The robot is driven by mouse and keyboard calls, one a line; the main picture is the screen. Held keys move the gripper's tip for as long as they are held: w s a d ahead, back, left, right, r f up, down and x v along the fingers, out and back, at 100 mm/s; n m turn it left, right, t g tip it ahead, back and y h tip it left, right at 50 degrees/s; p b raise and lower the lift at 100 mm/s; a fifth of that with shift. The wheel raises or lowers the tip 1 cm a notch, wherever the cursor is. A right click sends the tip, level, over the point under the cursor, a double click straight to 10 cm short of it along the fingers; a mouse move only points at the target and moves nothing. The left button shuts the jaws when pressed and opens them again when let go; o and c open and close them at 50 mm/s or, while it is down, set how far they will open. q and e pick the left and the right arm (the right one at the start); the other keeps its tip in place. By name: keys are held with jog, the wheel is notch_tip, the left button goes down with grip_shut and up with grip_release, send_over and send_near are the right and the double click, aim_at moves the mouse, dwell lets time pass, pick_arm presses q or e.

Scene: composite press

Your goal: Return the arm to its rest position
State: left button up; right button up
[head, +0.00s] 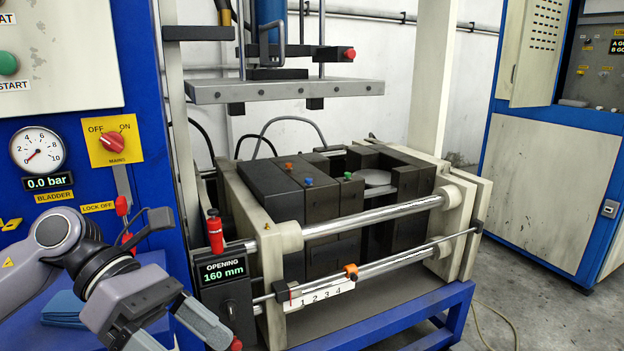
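My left arm comes in from the lower left, in front of the blue control cabinet (150,80). My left gripper (180,335) is low in the picture, left of the press, with its two grey fingers apart. I see nothing held between the fingers, though their tips run close to the bottom edge. My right arm and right gripper are out of view.
The press (283,228) stands on a blue frame (462,318), with dark blocks between its pale plates. A red-handled lever (215,232) and the opening display (222,270) are close to the gripper. A blue cloth (64,308) lies behind my arm.

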pick_arm(q)
jog(key=w+d+n+t+h, duration=0.3)
jog(key=d+n+t+h, duration=0.25)
jog(key=n+h, duration=0.6)
jog(key=w+a+f+n+t+y, duration=0.25)
jog(key=f+n+t+y, duration=0.55)
jog(key=n, duration=0.6)
jog(key=w+a+f+n+t+y, duration=0.2)
jog(key=a+f+n+t+y, duration=0.3)
jog(key=f+n+t, duration=0.65)
jog(key=s+a+f+n+g+y, duration=0.2)
jog(key=s+f+n+g+y, duration=0.2)
jog(key=s+f+n+g, duration=0.1)
jog(key=s+a+f+n+g+y, duration=0.1)
jog(key=s+f+n+g+y, duration=0.2)
jog(key=s+f+n+g, duration=0.3)
jog(key=s+f+n, duration=0.1)
jog(key=s+f, duration=0.2)
jog(key=f, duration=0.3)
jog(key=shift+a+f+y, duration=0.3)
jog(key=shift+a+y, duration=0.05)
jog(key=shift+a, duration=0.05)
